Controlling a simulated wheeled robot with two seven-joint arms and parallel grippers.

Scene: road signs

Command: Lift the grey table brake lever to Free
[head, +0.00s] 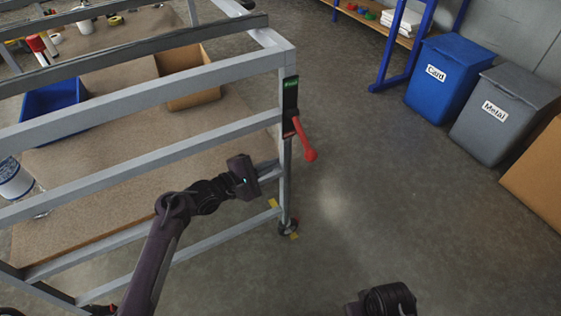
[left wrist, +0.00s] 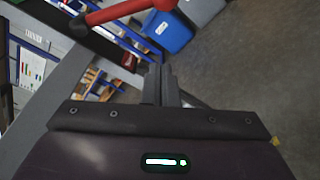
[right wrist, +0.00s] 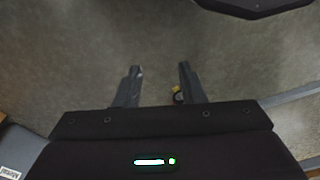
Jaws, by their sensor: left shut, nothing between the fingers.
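The brake lever (head: 304,138) is a red handle on the corner post of the grey table (head: 215,75). It slants down and right from a black plate (head: 290,98) with a green label at its top. My left gripper (head: 270,166) is shut and empty, just left of and below the lever's knob, apart from it. In the left wrist view, the red lever (left wrist: 122,11) crosses the top, beyond the shut fingertips (left wrist: 160,75). My right gripper (right wrist: 158,80) is open and empty over bare floor; its fingertips are out of the head view.
The table's grey rails and caster (head: 288,227) are close to my left arm. A blue bin (head: 447,85) and a grey bin (head: 503,110) stand at the right, beside a cardboard box (head: 540,170). The floor between table and bins is clear.

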